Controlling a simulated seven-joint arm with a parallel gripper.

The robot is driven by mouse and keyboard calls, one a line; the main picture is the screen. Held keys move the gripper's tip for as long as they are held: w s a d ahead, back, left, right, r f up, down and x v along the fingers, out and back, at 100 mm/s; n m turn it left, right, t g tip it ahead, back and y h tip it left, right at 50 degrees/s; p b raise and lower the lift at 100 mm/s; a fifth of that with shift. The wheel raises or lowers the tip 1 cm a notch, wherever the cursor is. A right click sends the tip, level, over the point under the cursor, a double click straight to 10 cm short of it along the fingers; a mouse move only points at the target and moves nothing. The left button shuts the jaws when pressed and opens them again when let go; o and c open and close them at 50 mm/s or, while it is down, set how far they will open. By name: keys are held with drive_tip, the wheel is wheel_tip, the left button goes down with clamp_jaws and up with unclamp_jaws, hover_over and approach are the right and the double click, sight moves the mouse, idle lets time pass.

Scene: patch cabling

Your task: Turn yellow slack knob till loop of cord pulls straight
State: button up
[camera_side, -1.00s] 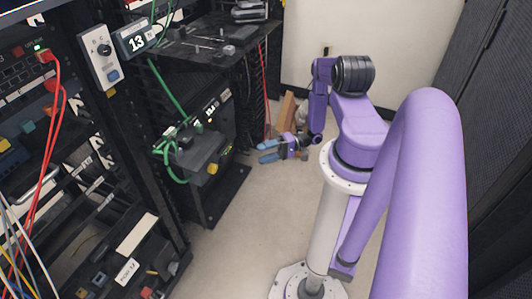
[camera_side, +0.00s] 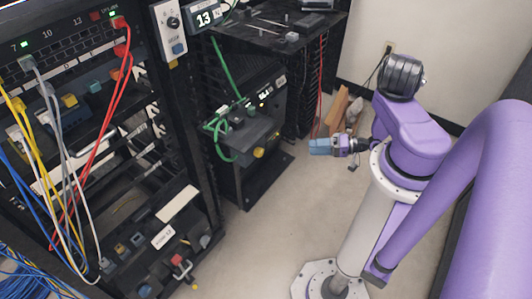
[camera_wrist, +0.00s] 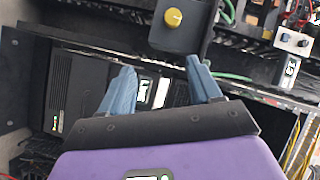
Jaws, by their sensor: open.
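The yellow slack knob (camera_side: 258,152) sits on the front of a dark box (camera_side: 240,138) on the rack in the side view. In the wrist view the yellow knob (camera_wrist: 173,17) is at the top middle, beyond my fingertips. The green cord (camera_side: 226,70) runs down the rack and bends in a loop (camera_side: 219,145) at the left of the box. My gripper (camera_side: 322,146) is to the right of the knob, apart from it. In the wrist view my gripper (camera_wrist: 160,75) has its two blue fingers spread, with nothing held between them.
A rack with red, yellow, grey and blue cables (camera_side: 60,130) stands at the left. A dark shelf (camera_side: 275,30) holds small parts above the box. Brown blocks (camera_side: 338,108) stand on the floor behind my gripper. The floor (camera_side: 270,215) between box and arm base is clear.

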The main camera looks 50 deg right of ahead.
drive_tip(key=a+h, duration=0.1)
drive_tip(key=n+h, duration=0.2)
drive_tip(key=h, duration=0.1)
approach(262, 153)
drive_tip(key=shift+t, duration=0.3)
drive_tip(key=x, duration=0.8)
drive_tip(key=shift+w+a+f, duration=0.25)
drive_tip(key=shift+w, duration=0.05)
idle(0.4)
drive_tip(key=c, duration=1)
